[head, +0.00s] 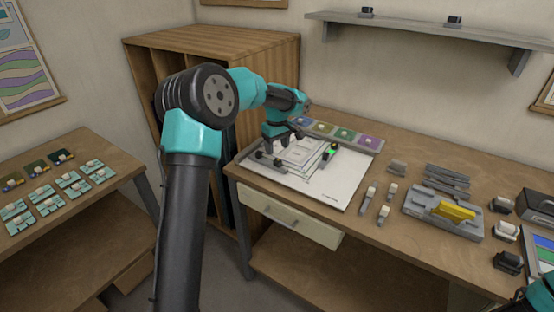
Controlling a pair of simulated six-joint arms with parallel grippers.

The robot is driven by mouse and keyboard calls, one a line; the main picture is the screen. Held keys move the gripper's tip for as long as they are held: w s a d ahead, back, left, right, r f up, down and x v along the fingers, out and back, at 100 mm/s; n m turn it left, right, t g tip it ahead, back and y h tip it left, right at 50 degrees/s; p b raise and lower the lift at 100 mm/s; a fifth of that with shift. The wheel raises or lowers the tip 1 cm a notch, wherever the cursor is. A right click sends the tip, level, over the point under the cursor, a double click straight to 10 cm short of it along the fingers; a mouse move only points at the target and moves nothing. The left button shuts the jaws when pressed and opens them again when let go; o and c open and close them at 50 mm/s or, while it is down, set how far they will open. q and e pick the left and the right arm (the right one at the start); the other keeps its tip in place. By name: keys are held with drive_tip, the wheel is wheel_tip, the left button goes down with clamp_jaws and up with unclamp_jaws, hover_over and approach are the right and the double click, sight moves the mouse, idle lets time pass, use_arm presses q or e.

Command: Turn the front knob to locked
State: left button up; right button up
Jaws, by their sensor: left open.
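A white board (325,190) lies on the workbench and carries a fixture with a pale framed panel (302,152). Small dark knob-like parts (277,163) sit along the fixture's front left edge. Which one is the front knob, and its setting, are too small to tell. A small green light (331,152) glows at the fixture's right side. My left gripper (282,145) is open, pointing down over the fixture's back left part, close to the panel. Whether it touches anything cannot be told. My right gripper is not in view; part of my right arm shows at the lower right corner.
A strip of coloured tiles (343,134) lies behind the board. Several pale-handled tools (368,197) and a grey holder with a yellow block (455,212) stand to the right. A drawer (290,216) is under the bench. A side table (110,182) with small teal pieces stands at left.

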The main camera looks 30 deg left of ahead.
sight(277, 160)
use_arm(q)
wheel_tip(277, 160, down, 6)
drive_tip(key=shift+f, duration=0.1)
idle(0.4)
drive_tip(key=c, duration=0.9)
